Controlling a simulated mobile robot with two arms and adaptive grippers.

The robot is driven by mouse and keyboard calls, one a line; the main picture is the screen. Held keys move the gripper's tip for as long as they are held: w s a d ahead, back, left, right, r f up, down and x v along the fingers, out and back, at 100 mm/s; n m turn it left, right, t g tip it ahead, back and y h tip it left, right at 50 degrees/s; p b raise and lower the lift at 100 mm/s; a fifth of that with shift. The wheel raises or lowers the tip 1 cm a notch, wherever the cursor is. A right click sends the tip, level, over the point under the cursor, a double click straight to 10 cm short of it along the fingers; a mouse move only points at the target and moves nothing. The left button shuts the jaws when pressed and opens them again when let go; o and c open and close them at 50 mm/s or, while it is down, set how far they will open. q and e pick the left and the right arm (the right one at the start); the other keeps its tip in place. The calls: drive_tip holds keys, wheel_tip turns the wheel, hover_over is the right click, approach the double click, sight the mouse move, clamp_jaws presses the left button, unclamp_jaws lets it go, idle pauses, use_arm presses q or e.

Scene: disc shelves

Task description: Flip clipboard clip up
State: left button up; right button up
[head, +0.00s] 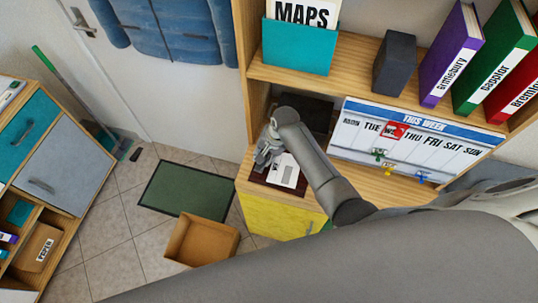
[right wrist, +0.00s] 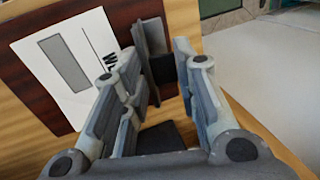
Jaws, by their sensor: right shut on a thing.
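The clipboard is a dark brown board (right wrist: 30,105) with a white sheet (right wrist: 72,62) on it, lying on the wooden top of a low cabinet. In the head view the sheet (head: 285,172) shows beside my right gripper (head: 264,154). In the right wrist view my right gripper (right wrist: 163,75) is shut on the dark grey clip (right wrist: 152,38) at the board's edge. The clip's plate seems to stand up from the board between the fingers, but its exact angle is hard to tell. The fingers partly hide the clip. My left gripper is not in view.
A weekly calendar board (head: 360,140) stands right of the clipboard on the same top. A shelf above holds a teal MAPS holder (head: 298,48), a dark block (head: 394,63) and binders (head: 452,50). An open box (head: 202,240) and green mat (head: 188,190) lie on the floor.

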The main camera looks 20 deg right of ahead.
drive_tip(key=shift+w+a+g+h, duration=0.4)
drive_tip(key=shift+a+g+h, duration=0.1)
drive_tip(key=shift+g+h, duration=0.15)
drive_tip(key=shift+w+a+f+g+h+b, duration=0.2)
drive_tip(key=shift+a+g+h+b, duration=0.15)
drive_tip(key=shift+h+b, duration=0.35)
drive_tip(key=shift+a+g+h+b, duration=0.1)
drive_tip(key=shift+g+h+b, duration=0.3)
drive_tip(key=shift+h+b, duration=0.05)
clamp_jaws()
drive_tip(key=shift+s+a+f+g+h+b, duration=0.1)
drive_tip(key=shift+a+f+g+h+b, duration=0.05)
drive_tip(key=shift+f+g+h+b, duration=0.2)
drive_tip(key=shift+r, duration=0.1)
drive_tip(key=o, duration=0.6)
unclamp_jaws()
drive_tip(key=shift+c, duration=0.2)
drive_tip(key=o, duration=0.3)
